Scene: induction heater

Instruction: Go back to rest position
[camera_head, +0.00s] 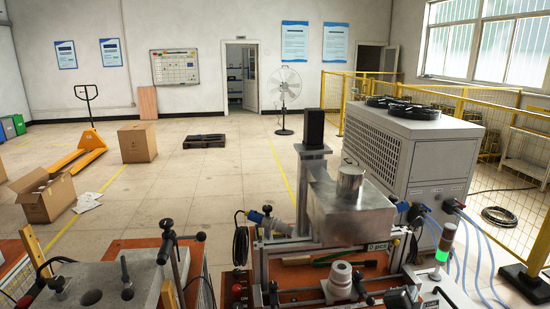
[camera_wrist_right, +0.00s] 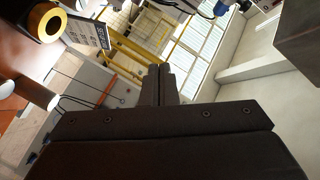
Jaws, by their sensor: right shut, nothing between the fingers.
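My right gripper (camera_wrist_right: 160,72) shows in the right wrist view. Its two narrow dark fingers are together, with nothing between them, ahead of its wide dark body. I cannot clearly pick this gripper out in the head view among the dark parts of the machine at the bottom. My left gripper does not show in either view.
The heater bench with a metal box (camera_head: 350,214), a dark upright block (camera_head: 312,128) and a lit signal lamp (camera_head: 443,246) stands close in front. A large white chiller (camera_head: 410,155) is behind it, right. Hoses run beside it. A cardboard box (camera_head: 137,143) stands farther left.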

